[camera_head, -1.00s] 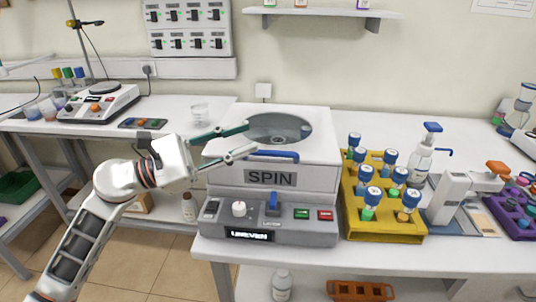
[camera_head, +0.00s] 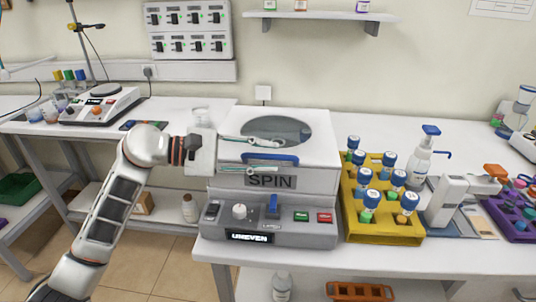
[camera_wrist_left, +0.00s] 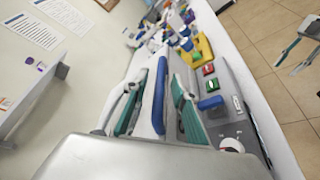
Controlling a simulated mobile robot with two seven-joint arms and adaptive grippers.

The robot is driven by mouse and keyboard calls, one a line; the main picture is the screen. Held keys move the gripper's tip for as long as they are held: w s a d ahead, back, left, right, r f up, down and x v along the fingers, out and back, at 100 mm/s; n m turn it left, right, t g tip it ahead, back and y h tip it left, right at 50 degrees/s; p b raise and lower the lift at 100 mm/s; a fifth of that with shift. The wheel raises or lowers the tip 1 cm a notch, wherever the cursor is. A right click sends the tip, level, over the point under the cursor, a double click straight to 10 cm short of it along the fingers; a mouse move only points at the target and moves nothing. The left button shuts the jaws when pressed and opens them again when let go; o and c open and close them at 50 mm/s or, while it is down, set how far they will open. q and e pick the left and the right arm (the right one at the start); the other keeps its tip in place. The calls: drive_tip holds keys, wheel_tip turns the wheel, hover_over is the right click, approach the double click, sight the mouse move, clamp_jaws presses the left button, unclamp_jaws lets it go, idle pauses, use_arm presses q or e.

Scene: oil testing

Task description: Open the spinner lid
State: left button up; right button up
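The spinner (camera_head: 228,182) is a white box marked SPIN, with its lid (camera_head: 313,144) shut. The lid has a round dark window (camera_head: 292,130) and a blue handle (camera_head: 281,160) at its front edge. My left gripper (camera_head: 280,156) is open, with one finger above the handle and one below it. In the left wrist view the blue handle (camera_wrist_left: 160,92) stands between the two teal-and-grey fingers of the left gripper (camera_wrist_left: 157,92), with gaps visible. My right gripper (camera_wrist_left: 290,60) shows partly at that view's right edge, fingers apart, over the floor.
The spinner's front panel (camera_head: 325,231) has a knob, a blue switch, green and red buttons and a display reading UNEVEN. A yellow rack (camera_head: 384,236) of blue-capped tubes stands close on the right. A white bottle (camera_head: 420,160) stands behind it.

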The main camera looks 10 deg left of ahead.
use_arm(q)
drive_tip(key=shift+w+d+f, duration=0.1)
drive_tip(key=shift+w+d, duration=0.05)
drive_tip(key=shift+d, duration=0.3)
clamp_jaws()
